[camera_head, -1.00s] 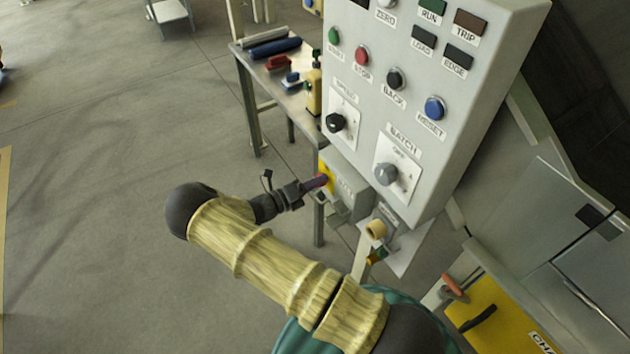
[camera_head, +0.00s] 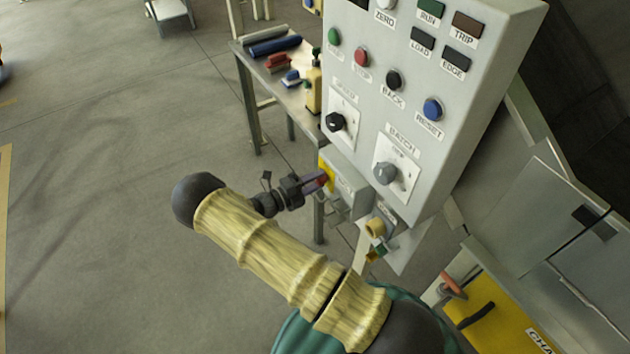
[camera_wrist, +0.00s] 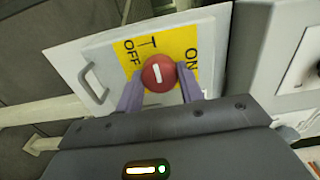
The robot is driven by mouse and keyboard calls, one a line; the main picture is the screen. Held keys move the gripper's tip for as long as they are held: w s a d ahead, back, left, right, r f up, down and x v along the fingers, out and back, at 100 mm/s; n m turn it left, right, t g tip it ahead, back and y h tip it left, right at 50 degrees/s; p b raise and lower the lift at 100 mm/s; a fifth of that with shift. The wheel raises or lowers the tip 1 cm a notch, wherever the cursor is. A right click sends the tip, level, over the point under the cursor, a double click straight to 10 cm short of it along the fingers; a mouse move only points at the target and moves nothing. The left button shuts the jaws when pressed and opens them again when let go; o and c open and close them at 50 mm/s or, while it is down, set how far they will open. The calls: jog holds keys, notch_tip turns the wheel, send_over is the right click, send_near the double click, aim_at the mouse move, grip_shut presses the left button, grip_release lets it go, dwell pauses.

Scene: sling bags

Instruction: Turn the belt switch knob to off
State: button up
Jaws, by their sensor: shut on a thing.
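The belt switch knob (camera_wrist: 158,73) is round and red with a white bar, on a yellow plate (camera_wrist: 180,42) marked OFF at left and ON at right in the wrist view. Its white bar stands nearly upright in that view, between the two labels. My gripper (camera_wrist: 160,84) is shut on the knob, with one purple finger at each side. In the head view my gripper (camera_head: 322,181) reaches the yellow plate (camera_head: 328,171) on a grey box (camera_head: 346,190) below the control panel. The knob is hidden there by the fingers.
The large grey panel (camera_head: 455,90) with buttons and the BATCH knob (camera_head: 385,173) hangs just above and right of the gripper. A bench (camera_head: 289,88) with tools stands behind. A yellow box (camera_head: 500,320) is at lower right. The floor at left is clear.

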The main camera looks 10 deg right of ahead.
jog(key=o, duration=1)
jog(key=b+v, duration=0.4)
jog(key=v, duration=1.3)
jog(key=shift+a, duration=0.25)
